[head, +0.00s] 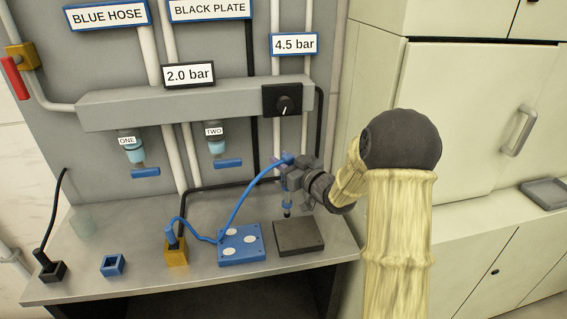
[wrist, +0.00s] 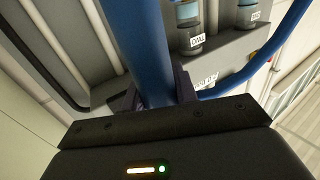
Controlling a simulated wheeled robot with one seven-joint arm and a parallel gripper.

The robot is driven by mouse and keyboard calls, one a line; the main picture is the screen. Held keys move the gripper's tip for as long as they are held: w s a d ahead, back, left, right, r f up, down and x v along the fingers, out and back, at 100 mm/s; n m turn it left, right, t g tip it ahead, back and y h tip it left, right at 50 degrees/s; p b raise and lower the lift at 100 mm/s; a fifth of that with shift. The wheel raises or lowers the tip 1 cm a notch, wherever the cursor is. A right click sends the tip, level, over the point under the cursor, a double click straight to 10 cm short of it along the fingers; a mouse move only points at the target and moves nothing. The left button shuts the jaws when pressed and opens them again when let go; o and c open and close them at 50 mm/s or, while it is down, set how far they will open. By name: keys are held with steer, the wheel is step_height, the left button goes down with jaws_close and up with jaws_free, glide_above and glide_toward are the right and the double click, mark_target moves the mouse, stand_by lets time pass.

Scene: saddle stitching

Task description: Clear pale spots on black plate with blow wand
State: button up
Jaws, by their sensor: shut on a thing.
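My gripper (head: 289,172) is shut on the blue blow wand (head: 288,198). The wand is close to upright, with its dark tip over the back left part of the black plate (head: 299,238), apparently a little above it. I see no pale spots on the black plate at this size. In the wrist view the blue wand (wrist: 150,45) runs up between the fingers of my gripper (wrist: 158,93). A blue hose (head: 249,201) arcs from the wand down left to a yellow block (head: 176,252). A blue plate (head: 241,256) with several pale round spots lies left of the black plate.
An empty-looking blue holder (head: 112,265) and a black block with a black hose (head: 52,270) stand at left. A grey manifold (head: 200,103) with a black dial (head: 283,100) hangs behind. Signs read "BLUE HOSE", "BLACK PLATE", "2.0 bar" and "4.5 bar". The front left bench (head: 140,285) is clear.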

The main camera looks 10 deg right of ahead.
steer(key=shift+r+p, duration=0.35)
steer(key=shift+r, duration=0.45)
step_height(320, 180, up, 3)
steer(key=shift+p, duration=0.9)
steer(key=shift+f, duration=0.1)
